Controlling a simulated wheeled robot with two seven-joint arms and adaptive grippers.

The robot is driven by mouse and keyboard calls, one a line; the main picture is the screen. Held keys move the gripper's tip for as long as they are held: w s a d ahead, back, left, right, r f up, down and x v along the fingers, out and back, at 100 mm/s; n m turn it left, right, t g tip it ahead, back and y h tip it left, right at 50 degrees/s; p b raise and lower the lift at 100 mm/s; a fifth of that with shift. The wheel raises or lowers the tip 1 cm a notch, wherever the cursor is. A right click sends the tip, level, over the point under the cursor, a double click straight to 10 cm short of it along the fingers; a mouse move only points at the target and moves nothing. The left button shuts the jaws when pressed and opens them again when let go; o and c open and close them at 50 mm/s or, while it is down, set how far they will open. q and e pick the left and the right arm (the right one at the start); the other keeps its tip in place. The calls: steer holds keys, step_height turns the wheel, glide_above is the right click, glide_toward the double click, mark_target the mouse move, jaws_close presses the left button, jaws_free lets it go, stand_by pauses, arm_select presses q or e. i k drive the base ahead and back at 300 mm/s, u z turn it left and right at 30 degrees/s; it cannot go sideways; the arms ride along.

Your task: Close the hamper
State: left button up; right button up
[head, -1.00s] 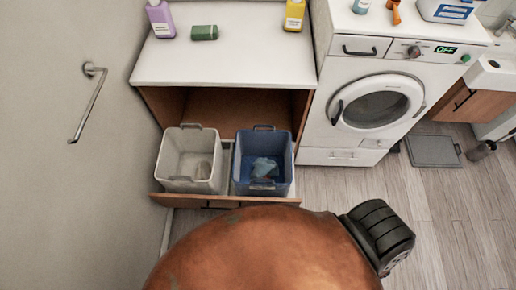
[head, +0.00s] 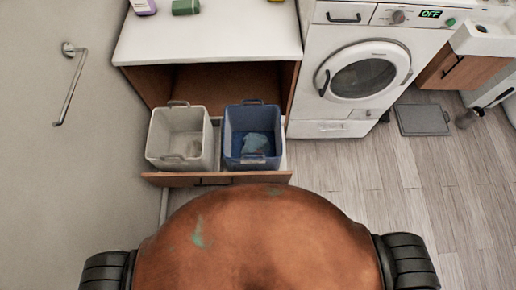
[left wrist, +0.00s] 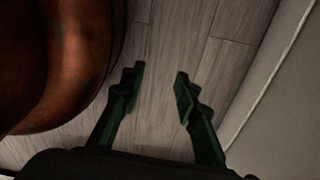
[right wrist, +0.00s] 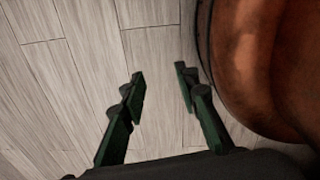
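The hamper is a pull-out drawer (head: 225,179) under a white-topped cabinet, and it stands open toward me in the head view. It holds a white bin (head: 159,148) on the left and a blue bin (head: 233,137) on the right. A light blue cloth (head: 256,143) lies in the blue bin. My left gripper (left wrist: 160,75) is open and empty above the floor in the left wrist view. My right gripper (right wrist: 158,75) is open and empty above the floor in the right wrist view. Neither gripper shows in the head view, and both are away from the drawer.
A washing machine (head: 349,117) stands right of the cabinet. A towel bar (head: 70,88) sticks out from the left wall. A grey scale-like pad (head: 422,120) lies on the floor at the right. The floor (head: 335,175) right of the drawer is clear. Bottles stand on the countertop (head: 215,42).

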mark_target(221, 176)
steer(key=k, duration=0.7)
steer(key=u, duration=0.95)
